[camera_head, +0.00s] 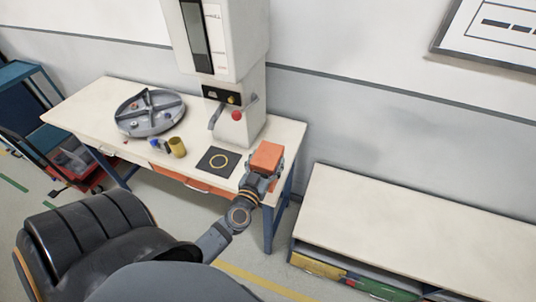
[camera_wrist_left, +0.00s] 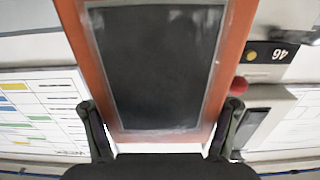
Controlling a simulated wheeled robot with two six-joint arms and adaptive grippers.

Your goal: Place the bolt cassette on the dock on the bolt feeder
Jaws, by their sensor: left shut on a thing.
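An orange box with a dark panel on one face, which looks like the bolt cassette (camera_head: 266,156), is held above the right end of the white table. My left gripper (camera_head: 262,174) is shut on it. In the left wrist view the cassette (camera_wrist_left: 157,65) fills the upper middle, between the two fingers of the left gripper (camera_wrist_left: 163,125). A tall white machine (camera_head: 237,115) with a red knob stands at the back of the table, left of the cassette. I cannot tell which part is the bolt feeder's dock. My right gripper is not in view.
A black square with a yellow ring (camera_head: 215,168) lies on the table, left of the cassette. A grey round divided tray (camera_head: 150,112) and a small yellow cup (camera_head: 177,147) stand further left. A low white-topped bench (camera_head: 420,235) is at right, its top clear.

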